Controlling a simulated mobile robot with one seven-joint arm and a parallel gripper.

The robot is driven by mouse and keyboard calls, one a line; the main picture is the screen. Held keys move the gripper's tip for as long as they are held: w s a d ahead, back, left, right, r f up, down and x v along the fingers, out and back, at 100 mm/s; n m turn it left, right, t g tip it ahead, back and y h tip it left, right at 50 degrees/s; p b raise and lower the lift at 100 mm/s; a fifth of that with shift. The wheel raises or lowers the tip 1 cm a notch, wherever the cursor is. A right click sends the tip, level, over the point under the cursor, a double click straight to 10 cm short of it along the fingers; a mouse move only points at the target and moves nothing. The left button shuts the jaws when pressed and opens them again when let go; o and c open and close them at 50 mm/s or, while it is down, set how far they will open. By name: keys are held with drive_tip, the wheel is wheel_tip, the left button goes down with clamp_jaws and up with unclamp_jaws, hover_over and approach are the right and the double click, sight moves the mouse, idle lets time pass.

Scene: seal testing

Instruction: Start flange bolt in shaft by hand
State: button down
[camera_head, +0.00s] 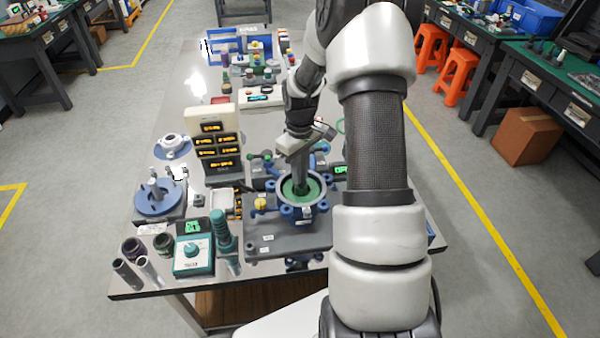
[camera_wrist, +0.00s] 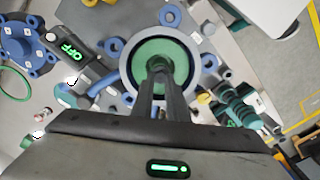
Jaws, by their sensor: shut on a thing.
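My gripper (camera_head: 301,188) reaches down into the round opening of a blue flanged housing with a grey ring rim (camera_head: 281,192) and a green interior. The wrist view shows the two dark fingers of my gripper (camera_wrist: 158,68) close together over the green area (camera_wrist: 150,49), inside the ring (camera_wrist: 127,72). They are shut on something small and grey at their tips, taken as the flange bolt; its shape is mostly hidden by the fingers. The shaft is not clearly visible below the tips, and I cannot tell whether the bolt touches it.
The housing stands on a grey base plate (camera_head: 265,243). To its left are a teal meter (camera_head: 193,258), a teal pump-like cylinder (camera_head: 223,235), a blue flange (camera_head: 155,198) and a beige stack of displays (camera_head: 208,120).

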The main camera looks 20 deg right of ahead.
drive_tip(key=m, duration=0.3)
drive_tip(key=shift+s+f+b, duration=0.15)
drive_tip(key=shift+f+b, duration=0.05)
drive_tip(key=shift+b, duration=0.2)
drive_tip(key=shift+m, duration=0.4)
drive_tip(key=shift+f+m+b, duration=0.1)
drive_tip(key=shift+m+b, duration=0.2)
drive_tip(key=shift+m, duration=0.6)
drive_tip(key=c, duration=1.7)
unclamp_jaws()
drive_tip(key=shift+o, duration=0.2)
drive_tip(key=shift+d, duration=0.1)
drive_tip(key=shift+r+p, duration=0.45)
drive_tip(key=shift+r, duration=0.25)
wheel_tip(320, 180, up, 8)
drive_tip(key=p, duration=0.5)
